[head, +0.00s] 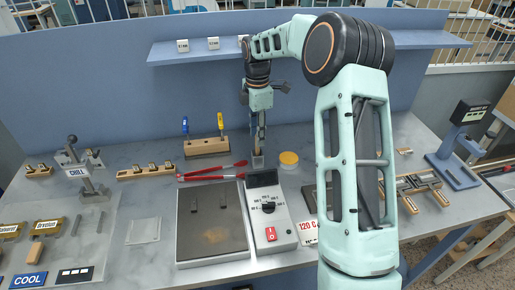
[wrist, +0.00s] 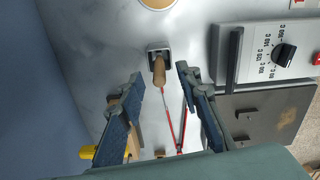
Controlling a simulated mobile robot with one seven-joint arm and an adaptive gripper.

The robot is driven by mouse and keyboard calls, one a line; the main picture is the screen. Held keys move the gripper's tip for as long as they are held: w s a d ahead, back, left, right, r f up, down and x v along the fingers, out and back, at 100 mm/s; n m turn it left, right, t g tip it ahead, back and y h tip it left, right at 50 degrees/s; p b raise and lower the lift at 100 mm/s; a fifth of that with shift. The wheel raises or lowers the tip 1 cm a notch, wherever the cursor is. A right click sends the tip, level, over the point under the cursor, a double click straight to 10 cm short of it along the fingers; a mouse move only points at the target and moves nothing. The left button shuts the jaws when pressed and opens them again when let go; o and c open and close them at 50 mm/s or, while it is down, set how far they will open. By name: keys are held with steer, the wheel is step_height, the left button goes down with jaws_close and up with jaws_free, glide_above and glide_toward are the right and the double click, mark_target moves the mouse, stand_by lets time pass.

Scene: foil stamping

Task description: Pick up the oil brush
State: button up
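The oil brush (wrist: 159,72) has a light wooden handle and stands in a small grey metal cup (wrist: 153,47) in the wrist view. In the head view the cup (head: 258,162) sits on the bench behind the control box, and the brush is mostly hidden by my gripper. My gripper (head: 260,138) points down directly above the cup. In the wrist view its two blue-padded fingers (wrist: 161,72) are spread apart, with the handle showing between the tips. I see no finger touching the handle.
Red-handled tongs (head: 212,171) lie left of the cup, and a yellow-lidded jar (head: 288,158) stands right of it. A wooden block (head: 206,146) holds blue- and yellow-handled tools. A hot plate (head: 210,250) and control box (head: 270,222) are in front. A shelf (head: 330,45) runs behind.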

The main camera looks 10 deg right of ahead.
steer(key=shift+f, duration=0.95)
jaws_close()
steer(key=shift+r, duration=0.1)
